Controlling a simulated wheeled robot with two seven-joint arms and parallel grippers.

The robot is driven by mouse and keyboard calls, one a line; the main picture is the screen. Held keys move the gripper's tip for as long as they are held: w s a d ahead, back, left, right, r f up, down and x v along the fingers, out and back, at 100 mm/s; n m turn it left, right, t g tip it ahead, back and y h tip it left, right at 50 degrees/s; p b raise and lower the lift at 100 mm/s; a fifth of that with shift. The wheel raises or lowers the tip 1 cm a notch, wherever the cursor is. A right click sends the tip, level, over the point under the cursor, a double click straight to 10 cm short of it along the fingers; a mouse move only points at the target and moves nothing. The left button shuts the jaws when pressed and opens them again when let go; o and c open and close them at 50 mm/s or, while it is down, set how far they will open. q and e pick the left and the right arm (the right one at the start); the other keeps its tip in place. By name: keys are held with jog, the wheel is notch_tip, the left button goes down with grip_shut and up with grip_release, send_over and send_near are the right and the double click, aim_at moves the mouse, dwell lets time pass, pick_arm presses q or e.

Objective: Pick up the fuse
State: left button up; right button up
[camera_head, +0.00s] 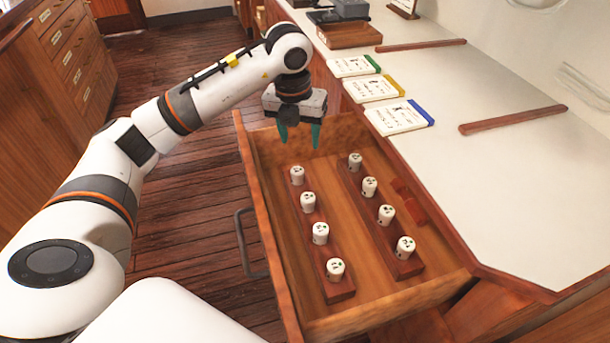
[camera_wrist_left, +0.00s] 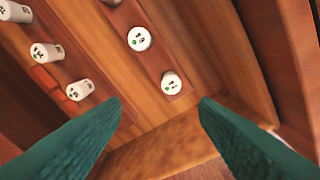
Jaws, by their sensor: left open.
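Several white cylindrical fuses with dark marks on top stand upright in two dark wooden racks inside an open wooden drawer (camera_head: 357,321). The left rack's far-end fuse (camera_head: 297,175) is the one closest to my left gripper (camera_head: 299,135); the right rack's far-end fuse (camera_head: 355,161) is to its right. My left gripper is open and empty, pointing down above the drawer's far end. In the left wrist view, a fuse (camera_wrist_left: 172,82) with a green mark appears between and beyond the teal fingertips (camera_wrist_left: 161,103), apart from both. My right gripper is not in view.
A white countertop (camera_head: 510,170) borders the drawer on the right, with labelled cards with green, yellow and blue edges (camera_head: 398,117) and wooden strips. The drawer walls rise around the racks. Small red blocks (camera_head: 416,211) lie beside the right rack. Wood floor is clear at left.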

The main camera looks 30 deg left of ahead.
pick_arm(q)
send_over(297, 170)
jog(key=shift+y, duration=0.3)
jog(key=f, duration=0.6)
jog(key=shift+s+d+f+b, duration=0.25)
jog(key=shift+s+d+b, duration=0.05)
jog(key=shift+d, duration=0.05)
jog(key=f, duration=0.5)
jog(key=shift+w+a, duration=0.2)
jog(key=shift+a, duration=0.1)
jog(key=shift+f, duration=0.15)
jog(key=c, duration=1)
jog(key=shift+c, duration=0.3)
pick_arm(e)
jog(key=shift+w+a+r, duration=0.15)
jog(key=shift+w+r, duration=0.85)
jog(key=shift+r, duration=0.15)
